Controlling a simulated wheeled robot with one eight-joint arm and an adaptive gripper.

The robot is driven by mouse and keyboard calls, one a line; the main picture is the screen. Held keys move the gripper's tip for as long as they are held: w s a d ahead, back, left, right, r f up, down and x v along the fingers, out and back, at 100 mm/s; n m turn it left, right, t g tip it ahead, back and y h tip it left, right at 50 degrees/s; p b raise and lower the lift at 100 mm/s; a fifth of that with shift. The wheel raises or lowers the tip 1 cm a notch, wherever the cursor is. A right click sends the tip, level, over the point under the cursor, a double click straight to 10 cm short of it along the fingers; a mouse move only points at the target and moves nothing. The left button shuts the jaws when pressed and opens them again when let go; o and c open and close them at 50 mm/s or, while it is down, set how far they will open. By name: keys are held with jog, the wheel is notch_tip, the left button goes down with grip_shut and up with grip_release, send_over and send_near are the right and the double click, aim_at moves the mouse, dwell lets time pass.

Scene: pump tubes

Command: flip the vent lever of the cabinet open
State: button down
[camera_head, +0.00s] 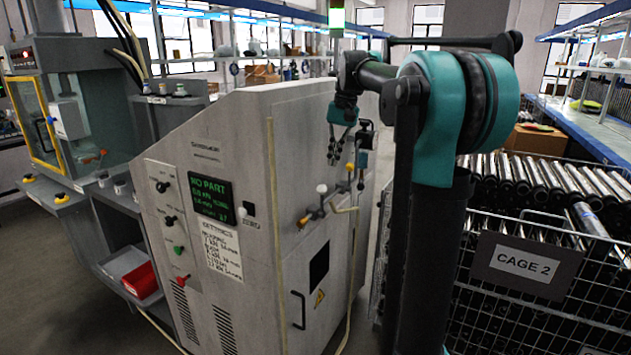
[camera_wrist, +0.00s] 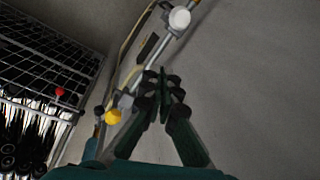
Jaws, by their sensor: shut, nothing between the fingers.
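The cabinet (camera_head: 250,140) is a tall grey-white box with a lit screen. A thin pipe with fittings stands off its right-hand face. On it are a white knob (camera_head: 321,188), an orange-tipped fitting (camera_head: 308,215) and a small yellow knob (camera_head: 349,167). I cannot tell which is the vent lever. The wrist view also shows the white knob (camera_wrist: 180,18) above and the yellow knob (camera_wrist: 113,116) lower left of my fingertips. My gripper (camera_head: 333,155) is in front of the cabinet's face, above the white knob; in the wrist view its fingertips (camera_wrist: 165,88) are together and empty.
A wire cage (camera_head: 540,310) labelled CAGE 2, full of dark metal tubes, stands to the right of the cabinet. A black door handle (camera_head: 299,310) is low on the cabinet's face. A red bin (camera_head: 140,280) sits at the left.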

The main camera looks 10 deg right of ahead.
aim_at(322, 201)
jog(key=shift+w+a+r, duration=0.2)
jog(key=shift+w+r, duration=0.05)
jog(key=shift+r, duration=0.3)
jog(key=shift+w+a+r, duration=0.2)
jog(key=shift+r, duration=0.3)
jog(key=shift+f, duration=0.1)
jog(key=s+a+f, duration=0.2)
jog(key=s+f, duration=0.2)
jog(key=f, duration=0.4)
jog(key=shift+a, duration=0.25)
